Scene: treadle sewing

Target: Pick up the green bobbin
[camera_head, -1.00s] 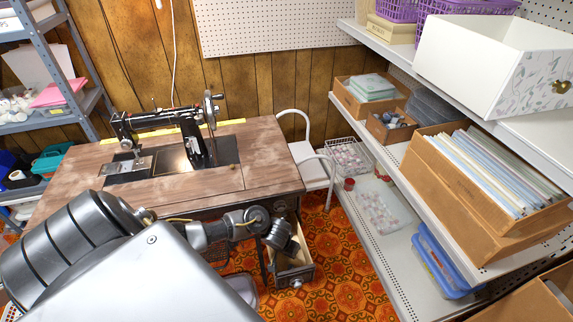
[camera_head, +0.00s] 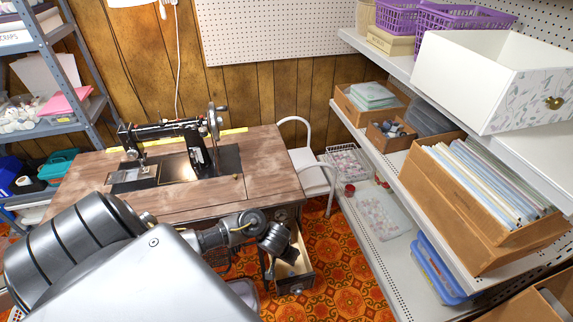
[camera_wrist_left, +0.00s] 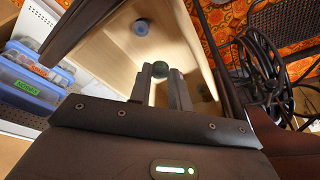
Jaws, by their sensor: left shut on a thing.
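My left gripper (camera_wrist_left: 161,76) is shut on a dark green bobbin (camera_wrist_left: 160,67) between its fingertips. They are over the open wooden drawer (camera_wrist_left: 105,55) in the left wrist view. In the head view my left wrist (camera_head: 277,242) reaches over the open drawer (camera_head: 302,268) below the sewing table's right end. The fingertips and green bobbin are too hidden to make out there. A blue round bobbin (camera_wrist_left: 141,27) lies in the drawer, apart from the gripper. My right gripper is not in view.
The sewing table (camera_head: 215,190) with its black machine (camera_head: 170,133) stands left of the drawer. A white chair (camera_head: 308,170) is behind. Shelves with boxes (camera_head: 470,220) run along the right. The iron treadle wheel (camera_wrist_left: 265,75) is close beside the drawer.

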